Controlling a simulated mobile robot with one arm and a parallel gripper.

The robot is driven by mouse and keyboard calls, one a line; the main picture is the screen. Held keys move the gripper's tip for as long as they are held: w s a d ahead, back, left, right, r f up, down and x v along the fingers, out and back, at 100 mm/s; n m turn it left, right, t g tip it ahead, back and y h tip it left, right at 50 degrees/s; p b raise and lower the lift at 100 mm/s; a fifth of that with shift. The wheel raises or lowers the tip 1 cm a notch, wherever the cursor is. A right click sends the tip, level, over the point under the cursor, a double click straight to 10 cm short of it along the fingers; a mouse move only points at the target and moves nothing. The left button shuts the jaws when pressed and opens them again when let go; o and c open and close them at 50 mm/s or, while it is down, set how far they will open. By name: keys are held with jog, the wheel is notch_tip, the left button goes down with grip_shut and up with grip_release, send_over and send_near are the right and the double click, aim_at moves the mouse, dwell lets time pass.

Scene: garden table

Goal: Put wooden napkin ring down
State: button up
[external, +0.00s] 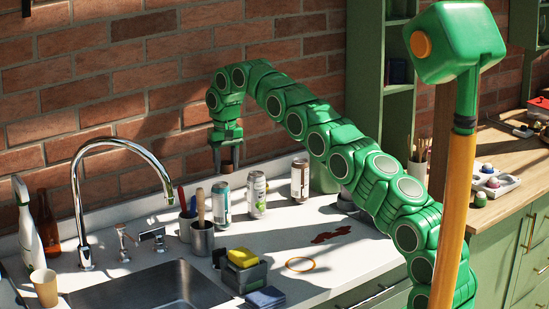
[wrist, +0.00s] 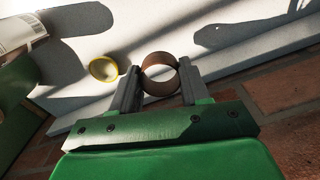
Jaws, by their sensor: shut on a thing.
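The wooden napkin ring (wrist: 160,74) is a brown open ring held between the two grey fingers of my gripper (wrist: 159,84) in the wrist view. In the external view my gripper (external: 227,164) points down near the brick wall, behind the cans, with the ring (external: 226,167) small and dark at its fingertips. The gripper is shut on the ring. The ring appears to be above the back of the white counter (external: 330,262); I cannot tell the exact gap.
Cans stand close by: one below the gripper (external: 221,203), one to its right (external: 257,195), another farther right (external: 299,180). A metal cup with brushes (external: 202,239) and the faucet (external: 90,190) are to the left. A yellow-rimmed round thing (wrist: 103,69) lies beside the fingers.

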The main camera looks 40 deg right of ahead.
jog(key=shift+s+d+f, duration=0.15)
jog(key=shift+d, duration=0.45)
jog(key=shift+f, duration=4.9)
jog(key=o, duration=1)
jog(key=shift+f, duration=0.1)
notch_tip(320, 180, up, 12)
